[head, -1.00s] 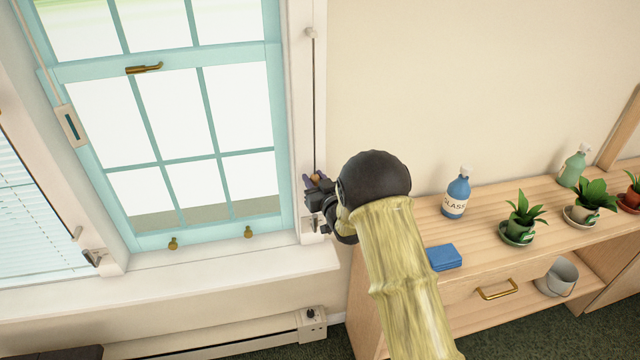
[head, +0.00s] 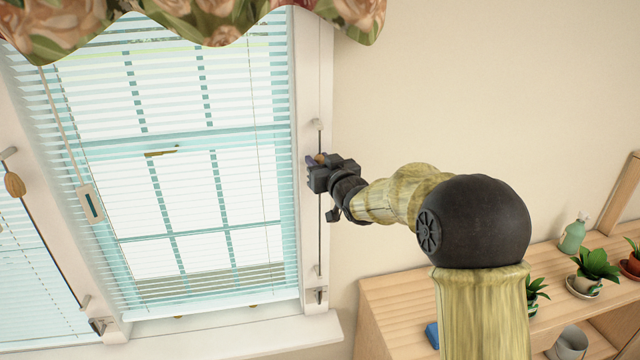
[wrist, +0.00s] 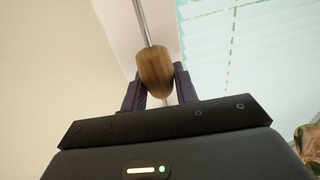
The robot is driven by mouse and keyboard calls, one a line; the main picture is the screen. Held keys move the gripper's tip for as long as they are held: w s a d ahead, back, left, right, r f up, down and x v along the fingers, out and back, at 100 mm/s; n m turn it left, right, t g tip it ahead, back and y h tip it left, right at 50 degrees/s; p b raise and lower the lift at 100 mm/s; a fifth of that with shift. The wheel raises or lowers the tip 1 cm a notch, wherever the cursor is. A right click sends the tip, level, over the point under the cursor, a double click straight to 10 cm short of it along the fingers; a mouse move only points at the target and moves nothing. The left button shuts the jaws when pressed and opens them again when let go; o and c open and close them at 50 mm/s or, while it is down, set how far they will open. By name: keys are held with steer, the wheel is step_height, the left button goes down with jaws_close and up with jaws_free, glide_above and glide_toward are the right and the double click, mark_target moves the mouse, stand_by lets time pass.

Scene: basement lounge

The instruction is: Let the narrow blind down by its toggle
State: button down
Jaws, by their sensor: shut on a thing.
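The narrow blind (head: 215,255) hangs over the teal window with its slats spread, its lower edge just above the sill. It also shows in the wrist view (wrist: 235,50). A straight cord runs down the white frame to its right. The wooden toggle (head: 320,158) is on this cord, high up near the upper peg; it is large and clear in the wrist view (wrist: 155,70). My gripper (head: 314,161) is shut on the toggle, with a dark finger on each side. The fingers partly hide the toggle in the head view.
Another blind with its own toggle (head: 14,184) is at the far left. A floral valance (head: 215,22) hangs above. A cleat (head: 318,293) sits low on the right frame. A wooden shelf (head: 390,300) with plants stands at lower right. The wall right of the window is bare.

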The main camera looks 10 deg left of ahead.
steer(key=shift+r+p, duration=0.4)
steer(key=shift+r, duration=1.5)
steer(key=c, duration=1.1)
jaws_free()
steer(key=shift+s+d+f+b, duration=0.2)
steer(key=shift+s+d+b, duration=0.15)
steer(key=shift+s, duration=0.15)
steer(key=b+v, duration=0.3)
steer(key=v, duration=1.3)
steer(key=shift+b, duration=0.4)
steer(key=shift+s, duration=0.15)
